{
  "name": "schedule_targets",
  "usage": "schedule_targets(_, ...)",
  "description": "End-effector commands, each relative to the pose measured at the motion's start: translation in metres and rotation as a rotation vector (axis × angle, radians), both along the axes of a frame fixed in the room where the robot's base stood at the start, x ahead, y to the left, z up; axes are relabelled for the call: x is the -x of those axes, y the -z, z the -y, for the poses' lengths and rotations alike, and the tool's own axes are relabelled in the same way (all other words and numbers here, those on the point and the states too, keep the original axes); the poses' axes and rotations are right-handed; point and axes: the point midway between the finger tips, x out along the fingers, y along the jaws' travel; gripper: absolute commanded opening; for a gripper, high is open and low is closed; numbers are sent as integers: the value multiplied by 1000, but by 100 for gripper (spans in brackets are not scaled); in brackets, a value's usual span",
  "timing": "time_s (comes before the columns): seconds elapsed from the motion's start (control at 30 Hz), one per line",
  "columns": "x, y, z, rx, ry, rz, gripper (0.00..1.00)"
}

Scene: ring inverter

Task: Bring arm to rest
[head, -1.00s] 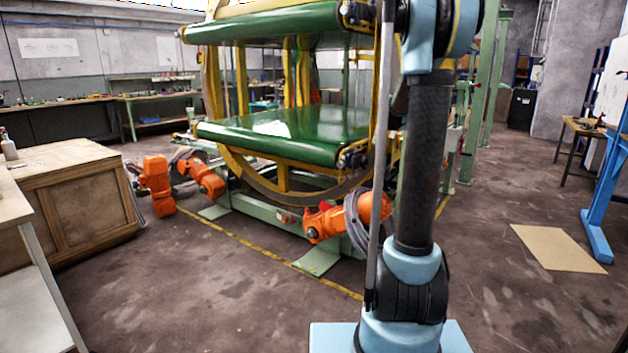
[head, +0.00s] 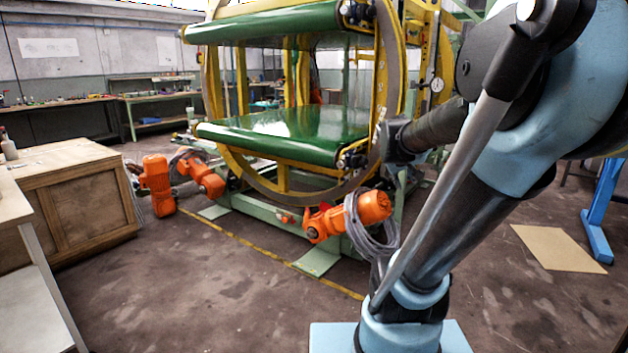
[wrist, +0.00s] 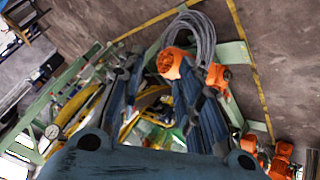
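My arm rises from its base at the right of the head view and leans up to the right. Its forearm bends back left towards the ring inverter. My gripper (wrist: 157,60) shows in the wrist view with its two dark fingers apart and nothing held between them. In the head view I cannot make out its fingers. The ring inverter (head: 232,133), with yellow rings and green belts, stands behind my arm. My arm's end overlaps its right side in the head view; I cannot tell the gap.
Orange motors (head: 157,186) sit low in front of the machine, one with coiled grey cable (head: 372,235). A wooden cabinet (head: 80,215) and a white table (head: 15,205) stand left. A blue stand (head: 597,235) and flat tan board (head: 557,248) are right. Floor in front is clear.

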Motion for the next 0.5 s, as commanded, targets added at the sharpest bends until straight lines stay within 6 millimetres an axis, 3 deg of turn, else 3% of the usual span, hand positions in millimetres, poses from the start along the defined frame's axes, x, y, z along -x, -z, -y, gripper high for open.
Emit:
schedule_targets(0.03, 21, 15, -7, -37, 11, -35, 32)
schedule_targets(0.3, 129, 90, -52, -250, 54, -248, 32)
schedule_targets(0.5, 191, 130, -82, -370, 61, -384, 32)
